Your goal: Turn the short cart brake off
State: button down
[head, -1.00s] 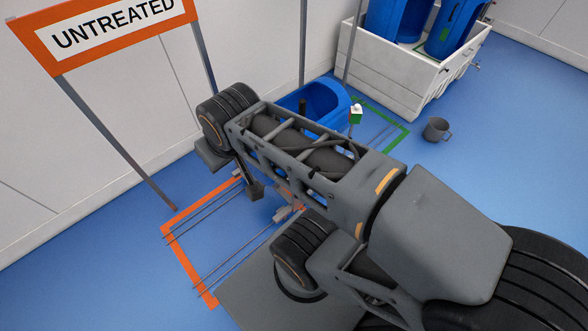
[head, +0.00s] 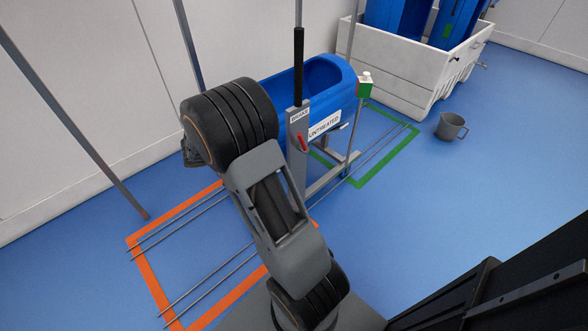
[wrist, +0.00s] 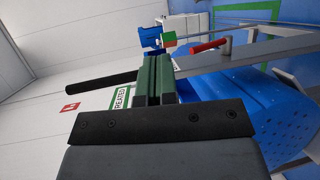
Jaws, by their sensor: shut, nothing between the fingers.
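The short cart (head: 322,188) stands with its blue tub (head: 340,85) behind a grey post marked BRAKE. The post carries a tall black handle (head: 298,65) and a red brake lever (head: 303,142). In the wrist view the red lever (wrist: 209,46) lies beyond and to the right of my fingertips, apart from them. The black handle (wrist: 102,82) lies to the left. My gripper (wrist: 157,62) is shut and empty. In the head view the gripper is mostly hidden by my arm.
A green-and-white box (head: 365,85) stands on a thin post by the cart. A white crate (head: 410,70) with blue tubs and a grey mug (head: 451,126) are at the back right. An orange floor outline (head: 150,275) with thin rails lies at left.

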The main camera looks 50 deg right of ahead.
jog(key=w+d+f+h+b, duration=0.1)
jog(key=w+f+h+b, duration=0.15)
jog(key=f, duration=0.35)
jog(key=w+d+f+t+h+b, duration=0.1)
jog(key=w+f+h+b, duration=0.1)
jog(key=f+b, duration=0.3)
jog(key=w+d+f+h+b, duration=0.1)
jog(key=w+f+h+b, duration=0.15)
jog(key=f, duration=0.35)
jog(key=b, duration=0.3)
send_near(294, 145)
jog(key=s+d+r, duration=0.1)
jog(key=d+r, duration=0.1)
jog(key=s+d+r, duration=0.4)
jog(key=r, duration=0.1)
jog(key=shift+s, duration=0.1)
